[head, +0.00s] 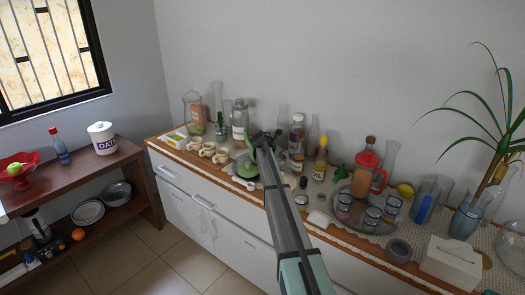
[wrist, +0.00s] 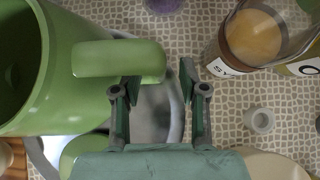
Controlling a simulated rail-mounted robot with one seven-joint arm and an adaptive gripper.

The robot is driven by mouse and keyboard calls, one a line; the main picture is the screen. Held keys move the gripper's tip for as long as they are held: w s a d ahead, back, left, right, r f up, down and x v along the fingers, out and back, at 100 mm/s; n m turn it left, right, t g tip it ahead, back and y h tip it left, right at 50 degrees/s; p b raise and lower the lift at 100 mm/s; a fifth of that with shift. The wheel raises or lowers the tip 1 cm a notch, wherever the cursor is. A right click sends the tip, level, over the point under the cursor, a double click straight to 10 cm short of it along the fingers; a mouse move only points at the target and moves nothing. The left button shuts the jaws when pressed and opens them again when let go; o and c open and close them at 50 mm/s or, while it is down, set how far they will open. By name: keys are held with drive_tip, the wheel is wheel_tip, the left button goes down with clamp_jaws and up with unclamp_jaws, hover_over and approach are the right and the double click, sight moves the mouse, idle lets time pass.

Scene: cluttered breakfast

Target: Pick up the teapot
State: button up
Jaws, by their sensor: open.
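The green teapot (head: 246,170) stands on the counter in the head view, partly hidden by my arm. In the wrist view the green teapot body (wrist: 72,70) fills the upper left, with its dark opening at the left edge. A thick rounded green part sticks out to the right from it; I cannot tell whether it is handle or spout. My gripper (wrist: 160,75) is open, its two fingers apart, with the end of that part between or just above the fingertips. Contact cannot be told. In the head view my gripper (head: 264,138) is at the teapot, its fingers unclear.
Bottles (head: 297,140) and glasses crowd the counter behind and right of my arm. Cups (head: 207,150) stand left of the teapot. A jar with brown contents (wrist: 245,40) is close right of my fingers. A small white ring-shaped item (wrist: 259,120) lies on the patterned cloth.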

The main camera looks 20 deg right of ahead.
drive_tip(key=shift+x, duration=1.05)
clamp_jaws()
drive_tip(key=shift+r, duration=0.1)
